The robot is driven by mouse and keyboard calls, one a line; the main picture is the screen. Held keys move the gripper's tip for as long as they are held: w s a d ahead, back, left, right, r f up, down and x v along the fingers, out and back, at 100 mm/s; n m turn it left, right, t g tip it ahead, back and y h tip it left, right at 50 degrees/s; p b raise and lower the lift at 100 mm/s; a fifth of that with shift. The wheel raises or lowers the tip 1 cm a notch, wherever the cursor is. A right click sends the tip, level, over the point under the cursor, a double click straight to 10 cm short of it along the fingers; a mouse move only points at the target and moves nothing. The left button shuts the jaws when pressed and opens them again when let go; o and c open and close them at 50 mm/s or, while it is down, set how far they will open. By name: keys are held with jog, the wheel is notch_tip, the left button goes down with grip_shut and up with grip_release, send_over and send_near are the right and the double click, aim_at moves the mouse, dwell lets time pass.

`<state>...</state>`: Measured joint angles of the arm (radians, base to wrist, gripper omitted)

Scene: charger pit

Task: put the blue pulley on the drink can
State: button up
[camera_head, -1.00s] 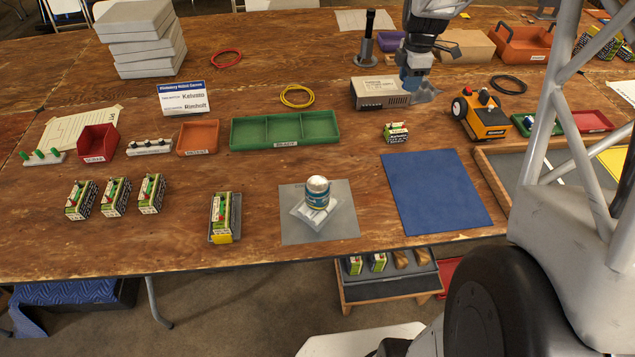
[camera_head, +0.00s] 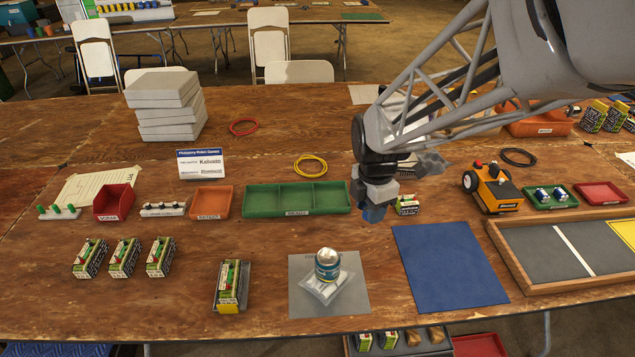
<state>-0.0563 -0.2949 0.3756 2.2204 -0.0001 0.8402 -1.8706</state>
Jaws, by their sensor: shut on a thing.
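The drink can (camera_head: 327,265) looks like a short teal and gold cylinder with a pale top. It stands on a clear, crumpled-looking packet (camera_head: 346,291) on a grey mat (camera_head: 303,302) near the front of the table. My gripper (camera_head: 373,207) hangs above the table, behind and to the right of the can, apart from it. It is shut on a small dark blue thing, which I take to be the blue pulley (camera_head: 371,213). The fingers and much of the pulley are hard to make out.
A green tray (camera_head: 297,199) lies behind the can. A blue mat (camera_head: 449,266) lies to its right, and a yellow-ended box (camera_head: 230,287) to its left. A small printed box (camera_head: 408,205) is close to my gripper. Bare wood surrounds the grey mat.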

jog(key=s+a+f+n, duration=0.1)
jog(key=s+a, duration=0.2)
jog(key=s, duration=0.4)
jog(key=s+a+f+n, duration=0.1)
jog(key=s+a+f, duration=0.1)
jog(key=s, duration=0.5)
jog(key=shift+n, duration=0.4)
jog(key=f, duration=0.1)
jog(key=s+f, duration=0.1)
jog(key=f, duration=0.3)
jog(key=shift+s+a+f, duration=0.1)
jog(key=shift+s+a, duration=0.05)
jog(key=shift+s, duration=0.2)
send_over(327, 256)
jog(key=shift+f, duration=0.7)
jog(key=shift+f, duration=0.1)
jog(key=shift+f, duration=1.7)
jog(key=shift+f, duration=0.1)
